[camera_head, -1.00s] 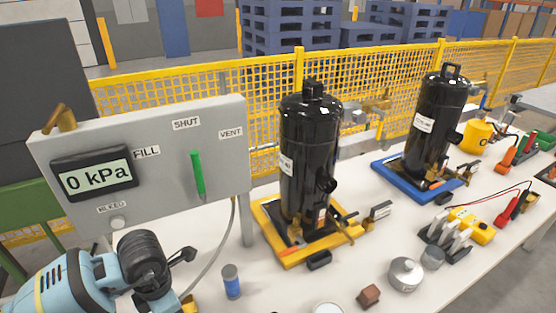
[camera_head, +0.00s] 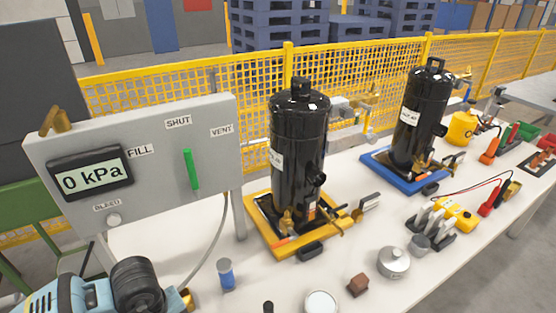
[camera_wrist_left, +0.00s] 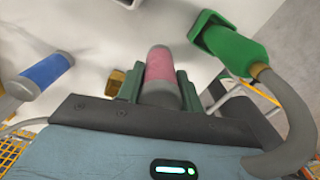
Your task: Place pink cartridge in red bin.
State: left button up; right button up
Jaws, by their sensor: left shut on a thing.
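The pink cartridge (camera_wrist_left: 160,68) has grey ends and sits between the green jaws of my left gripper (camera_wrist_left: 160,88) in the left wrist view. The gripper is shut on it. A small red bin (camera_head: 547,142) appears at the far right of the bench in the head view, partly cut by the frame edge. My right gripper is not in view.
A blue cartridge (camera_head: 226,273) stands upright below the gauge panel (camera_head: 150,150). Two black compressors (camera_head: 298,150) (camera_head: 418,120) stand on yellow and blue bases. A brown block (camera_head: 358,284), metal canister (camera_head: 394,262) and yellow meter (camera_head: 456,214) lie along the front. A green bin (camera_head: 525,132) is at the far right.

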pick_arm(q)
jog(key=m, duration=0.1)
jog(key=s+m, duration=0.1)
jog(key=m, duration=0.2)
jog(key=shift+s+d+m, duration=0.1)
jog(key=shift+s+m, duration=0.15)
jog(key=shift+m, duration=0.05)
jog(key=m, duration=0.1)
jog(key=s+m, duration=0.1)
jog(key=m, duration=0.1)
jog(key=shift+d+f, duration=0.1)
jog(key=shift+f, duration=0.05)
jog(key=shift+p, duration=0.3)
